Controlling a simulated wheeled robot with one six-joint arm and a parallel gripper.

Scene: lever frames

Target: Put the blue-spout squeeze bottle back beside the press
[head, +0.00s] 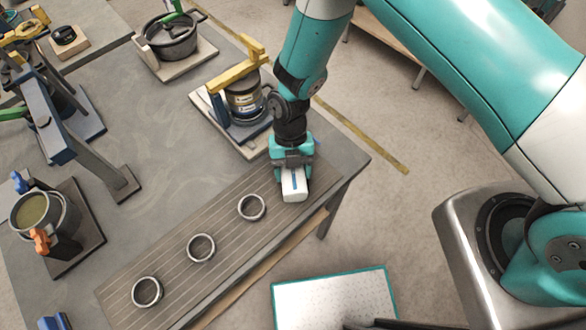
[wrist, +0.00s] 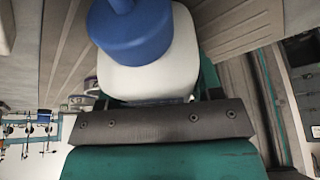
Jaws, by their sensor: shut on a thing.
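The squeeze bottle is white with a blue spout. In the wrist view its white body (wrist: 155,72) and blue spout (wrist: 130,32) sit close against my gripper. In the head view the white bottle (head: 294,188) shows a blue mark and lies in my gripper (head: 292,163), over the right end of the slatted strip. My gripper is shut on it; the fingers' contact is mostly hidden. A frame with a yellow lever (head: 238,72), holding a can, stands just behind and left of my gripper. I cannot tell for sure which lever frame is the press.
The slatted strip (head: 180,265) bears three rings (head: 147,292) in a row. A pot (head: 171,38) stands at the back, a lever frame with a blue-grey beam (head: 45,115) at left, and another pot (head: 42,213) at lower left. The grey table's middle is clear (head: 150,150).

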